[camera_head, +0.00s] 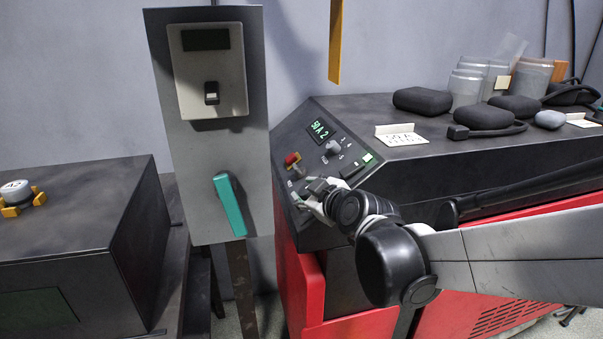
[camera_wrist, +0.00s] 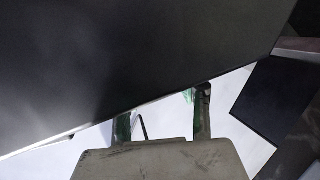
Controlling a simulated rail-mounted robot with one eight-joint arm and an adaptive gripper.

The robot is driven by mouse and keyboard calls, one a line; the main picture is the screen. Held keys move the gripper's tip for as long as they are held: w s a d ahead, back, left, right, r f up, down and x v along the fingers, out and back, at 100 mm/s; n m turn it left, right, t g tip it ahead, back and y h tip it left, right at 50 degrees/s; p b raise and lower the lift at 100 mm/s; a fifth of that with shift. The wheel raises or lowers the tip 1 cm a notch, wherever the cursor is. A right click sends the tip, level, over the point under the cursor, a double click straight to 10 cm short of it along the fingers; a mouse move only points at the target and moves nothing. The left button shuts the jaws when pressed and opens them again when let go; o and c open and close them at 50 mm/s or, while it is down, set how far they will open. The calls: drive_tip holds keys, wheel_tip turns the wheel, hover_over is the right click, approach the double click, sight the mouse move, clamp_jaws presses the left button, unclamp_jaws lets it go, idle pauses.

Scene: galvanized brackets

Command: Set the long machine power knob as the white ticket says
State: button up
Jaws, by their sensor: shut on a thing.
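The long machine (camera_head: 455,145) has a sloped control panel (camera_head: 350,133) at its left end. Its green display (camera_head: 319,129) seems to read "50A 2". My gripper (camera_head: 309,196) is at the panel's lower part, shut on what looks like a knob there. The gripper and wrist hide most of it, so its setting cannot be read. In the wrist view my gripper's green-padded fingers (camera_wrist: 163,116) reach up to a large dark surface, and the held part is not clear. The white ticket (camera_head: 401,136) stands on the machine's top; its first line looks like "50 A", the smaller line is unreadable.
A red button (camera_head: 292,159) and a grey knob (camera_head: 333,147) sit on the panel near my gripper. A grey post with a teal lever (camera_head: 230,204) stands close to the left. A yellow bar (camera_head: 336,40) hangs above. Black pouches (camera_head: 422,100) lie on the machine's top.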

drive_tip(key=shift+c, duration=0.6)
drive_tip(key=shift+s+f+t+h, duration=0.1)
drive_tip(key=shift+f+t+h, duration=0.1)
drive_tip(key=shift+t+h, duration=0.15)
drive_tip(key=shift+r+m+t+h+b, duration=0.1)
drive_tip(key=shift+m+t+h+b, duration=0.25)
drive_tip(key=shift+m+b, duration=0.15)
drive_tip(key=o, duration=1.2)
drive_tip(key=shift+r, duration=0.1)
drive_tip(key=shift+v, duration=5.95)
